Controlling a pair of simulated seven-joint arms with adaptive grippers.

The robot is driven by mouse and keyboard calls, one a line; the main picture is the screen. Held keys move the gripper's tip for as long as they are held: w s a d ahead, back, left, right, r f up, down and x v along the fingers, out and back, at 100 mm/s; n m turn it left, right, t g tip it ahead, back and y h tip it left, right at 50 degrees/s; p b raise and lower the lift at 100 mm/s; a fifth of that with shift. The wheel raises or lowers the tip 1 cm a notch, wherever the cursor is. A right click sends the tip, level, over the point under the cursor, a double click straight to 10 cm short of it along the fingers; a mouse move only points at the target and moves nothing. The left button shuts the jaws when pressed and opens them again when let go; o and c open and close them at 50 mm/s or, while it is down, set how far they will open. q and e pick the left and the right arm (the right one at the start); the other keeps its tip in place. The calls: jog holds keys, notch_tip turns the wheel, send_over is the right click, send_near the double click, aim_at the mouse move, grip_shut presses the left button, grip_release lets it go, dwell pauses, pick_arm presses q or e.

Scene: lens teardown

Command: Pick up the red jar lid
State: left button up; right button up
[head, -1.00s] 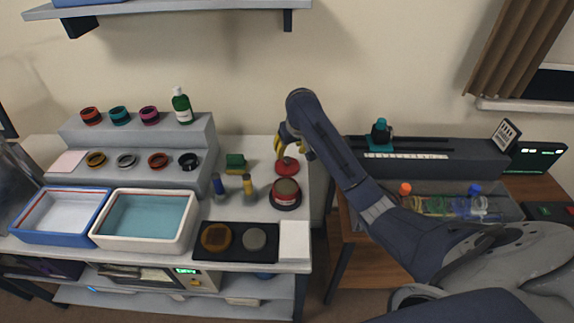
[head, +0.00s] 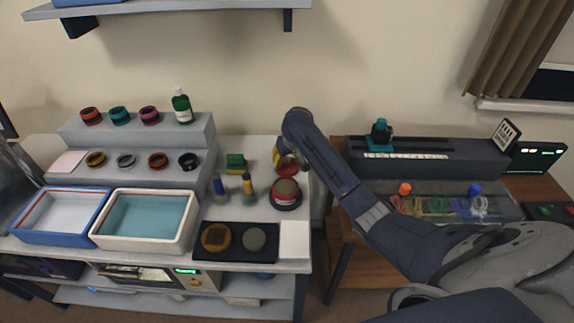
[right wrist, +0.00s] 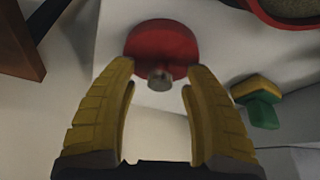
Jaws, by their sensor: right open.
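The red jar lid (right wrist: 160,48) lies on the white table top, a red disc with a small grey knob standing up from it. In the head view the lid (head: 287,168) is partly hidden by my right gripper (head: 284,160). The right gripper has yellow fingers and is above the lid. In the right wrist view the fingers (right wrist: 160,75) are spread apart, with the lid and its knob beyond and between the tips. Nothing is held; whether a finger touches the lid cannot be told. My left gripper is not in view.
A red-rimmed round jar (head: 286,194) stands just in front of the lid. The table's right edge is close. A stepped rack (head: 140,172) with several rings stands farther left.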

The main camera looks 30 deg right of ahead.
jog(key=shift+o, duration=0.2)
grip_shut()
dwell(0.6)
